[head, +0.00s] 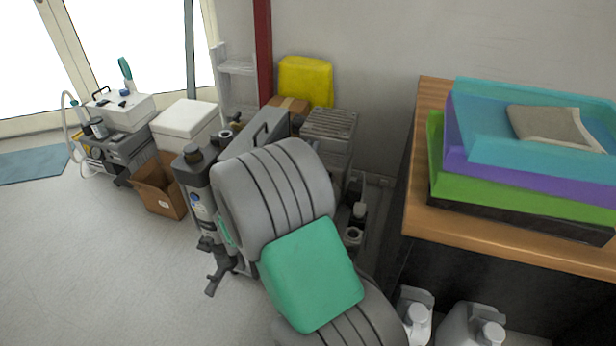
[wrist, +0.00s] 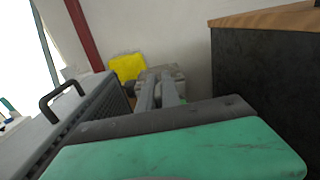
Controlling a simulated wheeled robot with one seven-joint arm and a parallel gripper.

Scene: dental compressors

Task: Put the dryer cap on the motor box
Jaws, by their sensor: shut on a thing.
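My gripper (wrist: 158,82) shows in the wrist view as two grey fingers reaching away past the green and dark grey wrist housing. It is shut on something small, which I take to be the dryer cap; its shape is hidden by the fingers. In the head view my striped grey arm hides the fingers. A grey box with a slatted top (head: 328,124), probably the motor box, stands by the back wall. In the wrist view this box (wrist: 175,72) lies just beyond the fingertips; I cannot tell whether anything touches it.
A grey housing with a black handle (wrist: 62,98) stands close on the left. A grey cylinder with a dark top (head: 200,200) is beside my arm. A yellow container (head: 306,80) is behind. A wood-topped counter (head: 412,150) with stacked trays bounds the right.

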